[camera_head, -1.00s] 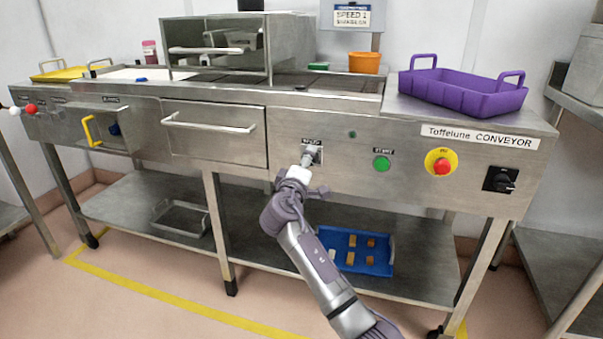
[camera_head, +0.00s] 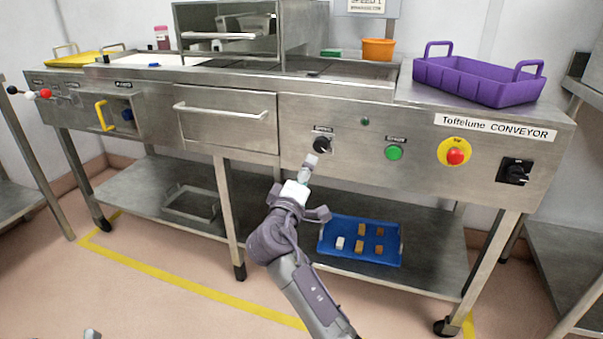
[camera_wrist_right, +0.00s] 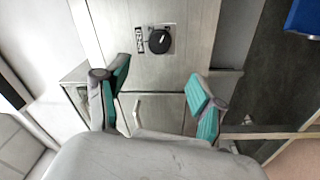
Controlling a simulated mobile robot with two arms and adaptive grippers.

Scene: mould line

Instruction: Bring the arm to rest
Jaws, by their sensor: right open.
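My right gripper (camera_head: 308,172) is in front of the conveyor's steel front panel, just below a small black rotary knob (camera_head: 321,144). In the right wrist view the gripper (camera_wrist_right: 161,82) has its two teal-padded fingers spread wide, with nothing between them. The same knob (camera_wrist_right: 159,41) shows beyond the fingertips, apart from them. My right arm (camera_head: 310,295) reaches up from the bottom edge of the head view. Small grey tips at the bottom left edge of the head view may be my left gripper (camera_head: 80,336); too little shows to tell its state.
The panel carries a green button (camera_head: 394,153), a red stop button (camera_head: 455,157) and a black switch (camera_head: 515,172). A purple tray (camera_head: 475,83) stands on top. A blue tray (camera_head: 335,254) with several small pieces lies on the lower shelf, close beside my right arm. Open floor lies in front.

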